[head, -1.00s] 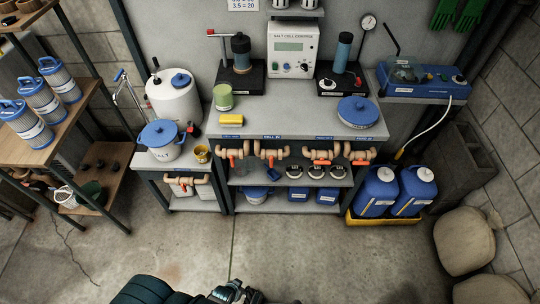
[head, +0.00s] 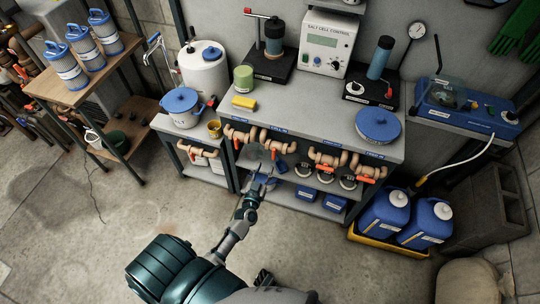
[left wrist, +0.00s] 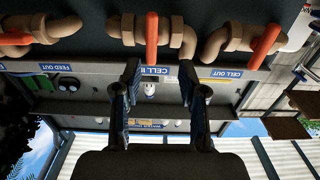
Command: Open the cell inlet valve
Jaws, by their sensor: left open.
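The cell inlet valve is on the tan pipe under the bench's front edge. Its orange-red handle (head: 275,154) also shows in the left wrist view (left wrist: 151,38), just above a blue label (left wrist: 155,71) that reads "CELL I…". There the handle stands upright in the picture, across the pipe. My left gripper (head: 262,174) is open and empty, in front of and just below this valve. In the left wrist view its two fingers (left wrist: 160,78) are spread, with the label between the tips and the handle beyond them, apart from both. My right gripper is not recognisable in view.
Neighbouring valves with red handles flank it: one (left wrist: 265,45) by "CELL OUT" and one (left wrist: 15,39) by "FEED OUT". The bench top (head: 300,118) overhangs the pipes. Blue jugs (head: 384,214) stand at the right. The floor in front is clear.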

